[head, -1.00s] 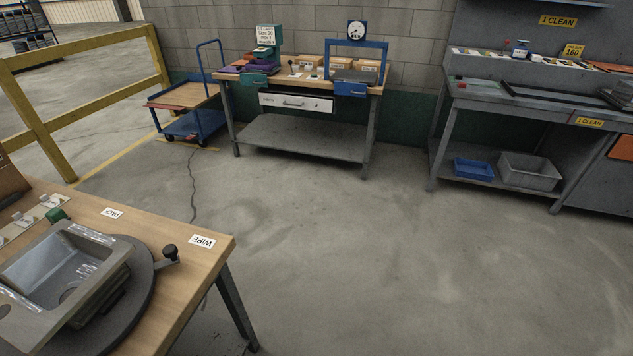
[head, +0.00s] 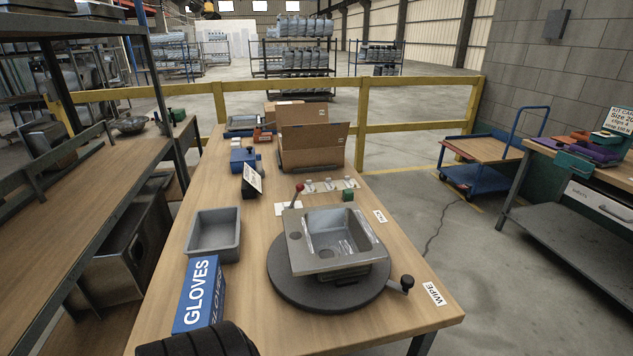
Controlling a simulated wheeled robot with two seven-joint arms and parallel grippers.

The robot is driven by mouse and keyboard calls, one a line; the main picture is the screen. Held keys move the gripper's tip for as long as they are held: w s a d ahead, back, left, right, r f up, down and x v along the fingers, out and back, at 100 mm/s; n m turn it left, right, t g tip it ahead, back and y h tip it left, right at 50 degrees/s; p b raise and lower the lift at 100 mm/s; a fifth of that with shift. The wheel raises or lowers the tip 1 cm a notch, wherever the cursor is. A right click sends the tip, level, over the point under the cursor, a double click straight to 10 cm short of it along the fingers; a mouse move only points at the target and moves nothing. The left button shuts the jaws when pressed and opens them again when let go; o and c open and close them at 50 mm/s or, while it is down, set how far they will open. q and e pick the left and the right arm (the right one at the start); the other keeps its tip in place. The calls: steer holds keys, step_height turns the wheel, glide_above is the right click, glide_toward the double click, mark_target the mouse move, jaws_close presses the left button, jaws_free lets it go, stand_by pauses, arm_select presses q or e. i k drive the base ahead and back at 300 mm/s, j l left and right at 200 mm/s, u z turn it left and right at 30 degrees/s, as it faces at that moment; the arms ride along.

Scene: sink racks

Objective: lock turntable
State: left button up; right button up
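The turntable (head: 284,292) is a dark round disc near the front right of the wooden workbench (head: 240,330). A grey sink (head: 305,264) sits on it, with clear film-like strips in its bowl. A black knob on a short arm (head: 406,283) sticks out at the disc's right edge, close to the WIPE label (head: 434,293). A small lever with a red ball (head: 299,188) stands behind the sink. Neither of my grippers is in view.
A blue GLOVES box (head: 200,292), a grey bin (head: 214,235) and an open cardboard box (head: 312,146) stand on the bench. A dark ribbed object (head: 197,342) shows at the bottom edge. A shelf rack is at left; open floor lies right, before a blue cart (head: 484,150).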

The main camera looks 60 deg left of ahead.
mark_target(299, 187)
steer(key=u, duration=1.65)
